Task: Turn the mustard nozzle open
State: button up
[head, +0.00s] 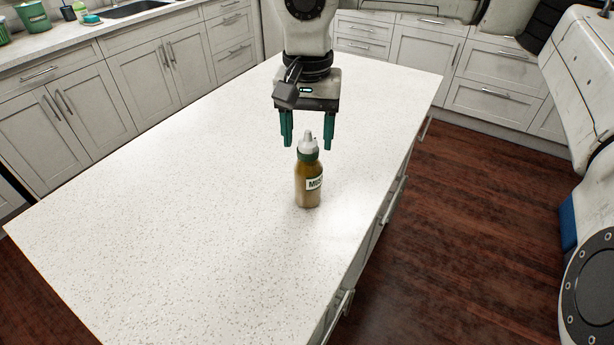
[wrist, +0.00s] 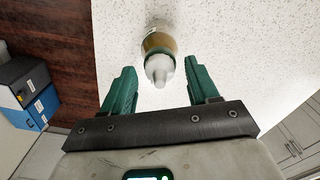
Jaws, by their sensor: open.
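The mustard bottle (head: 308,188) stands upright on the white speckled counter (head: 180,225), with a label on its front. Its pale nozzle (head: 308,143) points up from a green collar. My gripper (head: 308,143) is open and points down, its two green fingers apart and empty. In the head view the fingertips are at about the nozzle's height in the picture. In the wrist view the nozzle (wrist: 159,75) shows just ahead of the space between the fingertips (wrist: 158,82), with the bottle body (wrist: 158,42) beyond it. I cannot tell whether the nozzle is open or closed.
The counter around the bottle is clear, and its right edge is close to the bottle. A sink (head: 125,9) and green containers (head: 35,15) are on the back counter. Blue and grey boxes (wrist: 30,95) show beyond the wooden floor in the wrist view.

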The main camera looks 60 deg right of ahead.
jog(key=shift+r+p, duration=1.8)
jog(key=shift+r, duration=1.65)
